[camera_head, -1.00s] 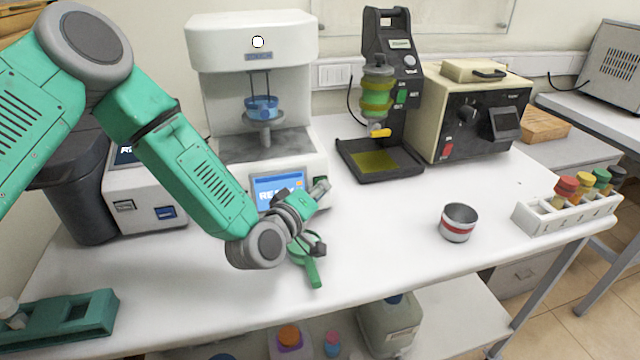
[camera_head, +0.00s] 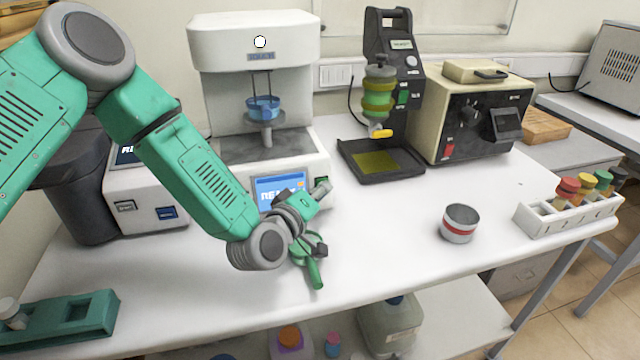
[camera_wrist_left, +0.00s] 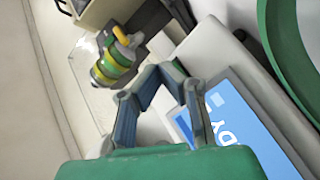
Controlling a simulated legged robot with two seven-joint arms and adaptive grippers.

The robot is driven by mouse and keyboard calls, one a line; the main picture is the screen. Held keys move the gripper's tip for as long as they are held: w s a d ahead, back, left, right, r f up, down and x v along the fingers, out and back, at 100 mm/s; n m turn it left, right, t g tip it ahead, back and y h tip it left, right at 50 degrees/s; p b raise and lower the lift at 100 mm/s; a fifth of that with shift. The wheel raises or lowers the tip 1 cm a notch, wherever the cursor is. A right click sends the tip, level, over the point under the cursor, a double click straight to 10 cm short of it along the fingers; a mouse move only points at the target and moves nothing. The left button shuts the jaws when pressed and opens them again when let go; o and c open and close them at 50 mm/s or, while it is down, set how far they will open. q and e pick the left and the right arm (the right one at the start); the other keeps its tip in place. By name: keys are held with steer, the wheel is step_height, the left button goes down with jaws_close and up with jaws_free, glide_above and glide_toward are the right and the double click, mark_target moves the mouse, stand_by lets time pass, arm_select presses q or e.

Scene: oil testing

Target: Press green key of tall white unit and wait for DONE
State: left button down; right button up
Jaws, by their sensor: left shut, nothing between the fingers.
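The tall white unit (camera_head: 254,38) stands at the back of the bench with a blue cup inside. Its blue front screen (camera_head: 279,190) reads READY, partly covered by my left gripper; the end of the word shows in the left wrist view (camera_wrist_left: 236,135). My left gripper (camera_head: 321,188) is at the unit's lower right front, beside the screen. In the left wrist view its fingers (camera_wrist_left: 163,78) meet at the tips, shut and empty. A small dark green patch shows right by the fingertips in the head view; I cannot tell whether it is the key or whether they touch it.
A green handled object (camera_head: 314,272) lies under my left wrist. A black stand (camera_head: 391,40) with green-yellow parts, a beige box (camera_head: 440,110), a metal cup (camera_head: 459,223) and a vial rack (camera_head: 560,222) stand to the right.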

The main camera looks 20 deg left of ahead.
arm_select(q)
steer(key=shift+w+d+r, duration=0.1)
steer(key=shift+w+d, duration=0.2)
steer(key=shift+d, duration=0.4)
arm_select(e)
steer(key=shift+d+f, duration=0.25)
steer(key=shift+d, duration=0.25)
arm_select(q)
steer(key=shift+a, duration=0.1)
steer(key=shift+w+a, duration=0.1)
steer(key=shift+a, duration=0.3)
arm_select(e)
steer(key=shift+a, duration=0.35)
arm_select(q)
steer(key=shift+w+d+b, duration=0.2)
steer(key=shift+b, duration=0.1)
arm_select(e)
steer(key=shift+d+f, duration=0.15)
steer(key=shift+d, duration=0.1)
